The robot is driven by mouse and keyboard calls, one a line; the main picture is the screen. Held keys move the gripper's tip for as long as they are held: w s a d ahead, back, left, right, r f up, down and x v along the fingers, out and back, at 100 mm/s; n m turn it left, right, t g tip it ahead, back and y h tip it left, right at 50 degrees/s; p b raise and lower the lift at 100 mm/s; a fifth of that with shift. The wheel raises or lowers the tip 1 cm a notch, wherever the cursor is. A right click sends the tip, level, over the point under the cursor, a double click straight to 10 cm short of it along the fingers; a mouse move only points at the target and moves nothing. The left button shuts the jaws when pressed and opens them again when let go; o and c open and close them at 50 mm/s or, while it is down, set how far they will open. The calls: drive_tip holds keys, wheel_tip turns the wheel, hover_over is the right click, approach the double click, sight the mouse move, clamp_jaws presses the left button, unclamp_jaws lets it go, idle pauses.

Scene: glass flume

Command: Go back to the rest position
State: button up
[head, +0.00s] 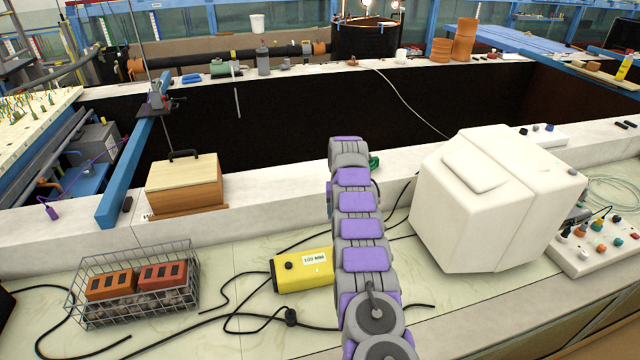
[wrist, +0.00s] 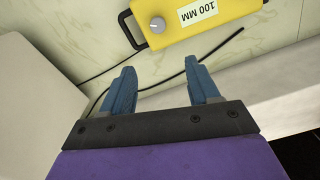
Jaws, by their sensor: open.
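My gripper (wrist: 160,75) shows in the wrist view with its two blue fingers spread apart and nothing between them. It points toward the stone-like counter, with a yellow box labelled 100 MM (wrist: 185,22) beyond the fingertips and apart from them. In the head view my grey and purple arm (head: 359,230) stretches forward over the counter, right of that yellow box (head: 303,271). I cannot make out the fingers in the head view.
A white box-like housing (head: 480,215) stands right of my arm. A wire basket (head: 132,290) with orange blocks and a wooden box (head: 184,186) are at left. Black cables (head: 240,308) cross the counter. A dark open channel (head: 300,110) lies behind the ledge.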

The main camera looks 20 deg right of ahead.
drive_tip(key=s+a+r+n+b, duration=0.1)
drive_tip(key=s+a+r, duration=0.3)
drive_tip(key=r, duration=0.2)
drive_tip(key=s+a+r, duration=0.3)
drive_tip(key=s+r, duration=0.1)
drive_tip(key=r, duration=0.3)
drive_tip(key=s+a+r+n+g+b, duration=0.1)
drive_tip(key=s+a+r, duration=0.15)
drive_tip(key=s, duration=0.45)
drive_tip(key=s+a+r, duration=0.2)
drive_tip(key=s+r, duration=0.1)
drive_tip(key=s, duration=0.3)
drive_tip(key=s+a+f+b, duration=0.1)
drive_tip(key=s+f, duration=0.1)
drive_tip(key=s, duration=1.6)
drive_tip(key=s+a+f+n, duration=0.1)
drive_tip(key=s+a+f, duration=0.1)
drive_tip(key=s, duration=1.6)
drive_tip(key=shift+f+g+b, duration=0.35)
drive_tip(key=shift+f+g, duration=0.05)
drive_tip(key=shift+f, duration=0.05)
drive_tip(key=shift+c, duration=0.3)
